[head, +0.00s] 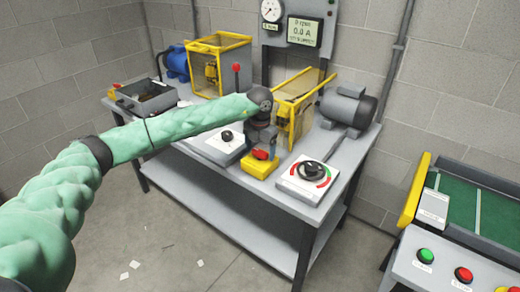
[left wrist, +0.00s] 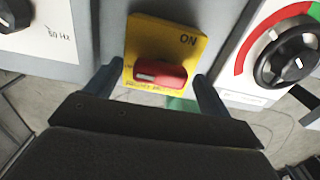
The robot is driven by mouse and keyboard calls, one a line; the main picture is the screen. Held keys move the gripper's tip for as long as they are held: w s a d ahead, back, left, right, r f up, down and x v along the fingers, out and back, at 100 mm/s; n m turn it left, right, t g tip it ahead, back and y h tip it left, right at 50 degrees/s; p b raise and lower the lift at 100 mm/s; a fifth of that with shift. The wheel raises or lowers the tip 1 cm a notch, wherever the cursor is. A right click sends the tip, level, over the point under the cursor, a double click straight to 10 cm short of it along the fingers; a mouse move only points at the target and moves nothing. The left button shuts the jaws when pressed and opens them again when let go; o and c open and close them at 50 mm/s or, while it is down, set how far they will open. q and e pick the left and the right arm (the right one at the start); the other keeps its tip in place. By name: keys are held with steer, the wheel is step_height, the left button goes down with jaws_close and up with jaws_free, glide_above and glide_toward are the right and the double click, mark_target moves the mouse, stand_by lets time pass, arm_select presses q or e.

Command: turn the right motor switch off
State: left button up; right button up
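The right motor switch is a red knob (head: 262,154) on a yellow box (head: 259,170) near the bench's front edge. In the left wrist view the red knob (left wrist: 160,74) lies crosswise, with a pale mark toward its left end. Its yellow plate (left wrist: 170,38) reads ON at the upper right; smaller lettering at the left and below is hard to read. My left gripper (head: 261,138) is above the box, pointing down. In the wrist view its fingers (left wrist: 158,76) are apart, one on each side of the knob; contact cannot be told. My right gripper is out of view.
A dial box (head: 308,178) with a red and green arc stands close right of the switch, and a white box with a black knob (head: 227,136) on the left. A yellow guard (head: 298,100) and grey motor (head: 347,108) are behind. A button console (head: 450,265) stands at right.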

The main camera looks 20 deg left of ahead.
mark_target(260, 151)
arm_select(q)
step_height(260, 151, up, 6)
steer(key=shift+r+b, duration=0.25)
steer(key=shift+b, duration=0.65)
steer(key=shift+r, duration=0.65)
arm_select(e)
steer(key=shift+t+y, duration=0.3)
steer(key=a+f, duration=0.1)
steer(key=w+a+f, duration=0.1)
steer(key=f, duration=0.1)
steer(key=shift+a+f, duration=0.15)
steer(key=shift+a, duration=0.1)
